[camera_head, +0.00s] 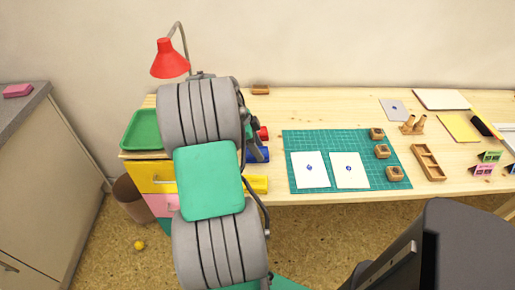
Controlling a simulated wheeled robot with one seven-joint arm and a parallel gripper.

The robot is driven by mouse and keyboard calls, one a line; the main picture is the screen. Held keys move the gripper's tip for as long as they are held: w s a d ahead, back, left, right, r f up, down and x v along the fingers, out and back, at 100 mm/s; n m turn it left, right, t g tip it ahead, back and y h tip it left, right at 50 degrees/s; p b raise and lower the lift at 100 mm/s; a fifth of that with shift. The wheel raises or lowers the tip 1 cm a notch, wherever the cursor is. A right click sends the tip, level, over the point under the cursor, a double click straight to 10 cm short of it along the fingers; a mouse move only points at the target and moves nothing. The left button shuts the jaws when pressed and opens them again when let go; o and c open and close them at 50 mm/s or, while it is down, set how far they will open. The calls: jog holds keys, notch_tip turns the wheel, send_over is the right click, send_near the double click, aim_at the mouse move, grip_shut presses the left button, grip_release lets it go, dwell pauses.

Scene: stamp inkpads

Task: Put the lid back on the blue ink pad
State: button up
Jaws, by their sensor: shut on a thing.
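My arm stands in front of the left part of the desk and covers much of the work spot. Just right of it, a small dark part of my gripper (255,147) shows. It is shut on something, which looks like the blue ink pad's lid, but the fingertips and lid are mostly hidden. A blue piece (262,155) shows right there. I cannot tell whether it is the lid, the blue ink pad or both, or whether they touch.
A red piece (263,133) lies behind the blue one and a yellow piece (258,184) in front, near the desk edge. The green cutting mat (315,143) holds two white cards and several wooden stamps. A red lamp (170,60) and green tray (141,130) are left.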

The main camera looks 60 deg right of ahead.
jog(key=o, duration=1.4)
jog(key=shift+o, duration=0.5)
jog(key=shift+o, duration=1.4)
jog(key=shift+r+p, duration=2.45)
jog(key=shift+r, duration=1.1)
jog(key=shift+c, duration=0.4)
